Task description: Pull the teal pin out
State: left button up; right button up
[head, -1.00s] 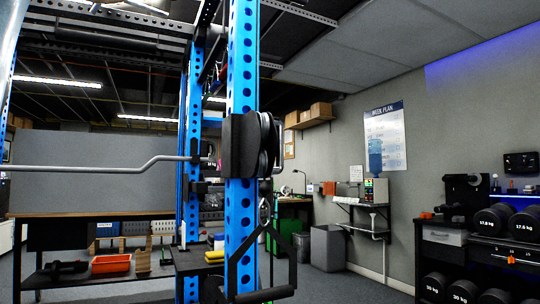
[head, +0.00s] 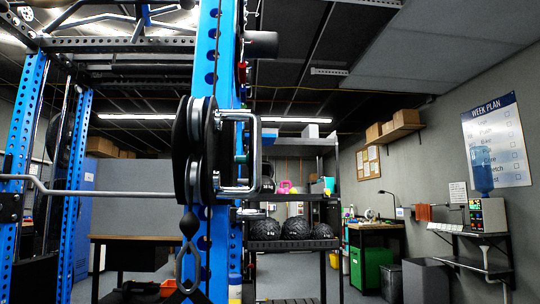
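A blue upright (head: 208,75) with holes stands close in front of me. A black pulley carriage (head: 195,150) with dark wheels is on it. A silver U-shaped handle (head: 252,152) sticks out to the right of the carriage. A small teal piece (head: 241,150) shows between the carriage and that handle; it may be the teal pin, but it is partly hidden and too small to be sure. A cable with a dark ball stop (head: 189,224) and a carabiner (head: 188,268) hangs below the pulleys. Neither of my grippers is in view.
A bent silver bar (head: 100,192) reaches in from the left near the carriage. A rack with black balls (head: 292,229) stands behind to the right. A desk (head: 376,228), a grey bin (head: 425,280) and a wall shelf (head: 455,235) stand farther right.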

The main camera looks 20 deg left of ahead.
aim_at(240, 160)
jog(key=i+l+u, duration=0.2)
jog(key=u, duration=0.2)
jog(key=i+l+u, duration=0.25)
jog(key=u, duration=0.2)
jog(key=i+l+u, duration=0.1)
jog(key=l+u, duration=0.3)
